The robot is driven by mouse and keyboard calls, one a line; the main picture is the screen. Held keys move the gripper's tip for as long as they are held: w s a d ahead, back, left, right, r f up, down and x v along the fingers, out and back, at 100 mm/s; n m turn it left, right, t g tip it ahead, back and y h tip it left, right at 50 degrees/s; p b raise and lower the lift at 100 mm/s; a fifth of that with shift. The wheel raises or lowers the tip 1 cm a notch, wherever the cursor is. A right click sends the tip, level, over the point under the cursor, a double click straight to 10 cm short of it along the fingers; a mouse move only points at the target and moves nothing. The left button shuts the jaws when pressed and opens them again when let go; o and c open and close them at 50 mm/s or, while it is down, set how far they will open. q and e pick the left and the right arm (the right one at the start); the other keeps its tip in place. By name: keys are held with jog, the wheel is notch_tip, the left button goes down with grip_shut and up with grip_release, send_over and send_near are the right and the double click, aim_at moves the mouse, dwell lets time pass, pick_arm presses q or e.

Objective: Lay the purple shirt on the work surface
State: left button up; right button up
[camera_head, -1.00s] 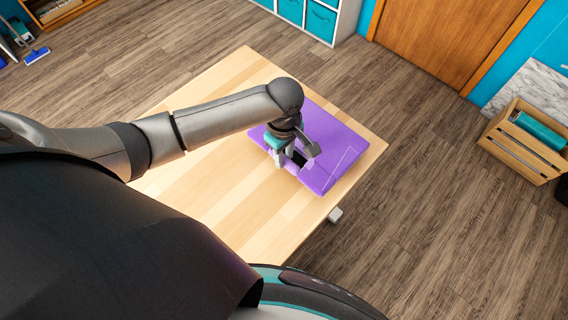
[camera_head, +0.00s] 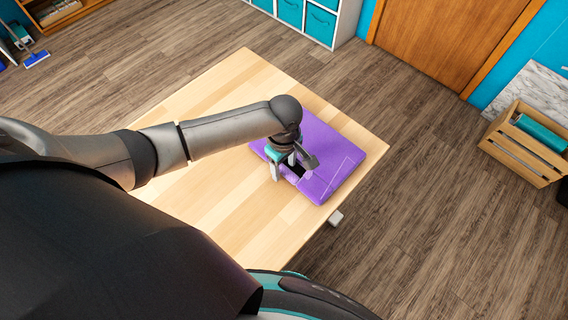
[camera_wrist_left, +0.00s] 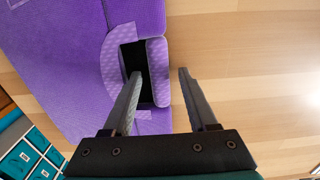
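The purple shirt (camera_head: 330,165) lies folded flat on the wooden work surface (camera_head: 200,205), near its right corner. My left gripper (camera_head: 285,170) points down at the shirt's near-left edge and hides part of it in the head view. In the left wrist view the gripper (camera_wrist_left: 158,72) is open. One finger is over a dark opening in the shirt (camera_wrist_left: 75,60), the other over bare wood. A narrow purple strip of the shirt lies between the fingers; I cannot tell whether either finger touches it. My right gripper is not in view.
The left and middle of the work surface are bare. A small pale block (camera_head: 335,217) shows at its near-right edge. A wooden crate (camera_head: 525,140) stands on the floor at the right, and a white shelf with teal bins (camera_head: 320,20) stands at the back.

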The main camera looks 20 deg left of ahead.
pick_arm(q)
notch_tip(320, 180, up, 12)
jog(key=p, duration=0.3)
jog(key=shift+r+p, duration=0.15)
jog(key=shift+p, duration=0.2)
jog(key=shift+d, duration=0.1)
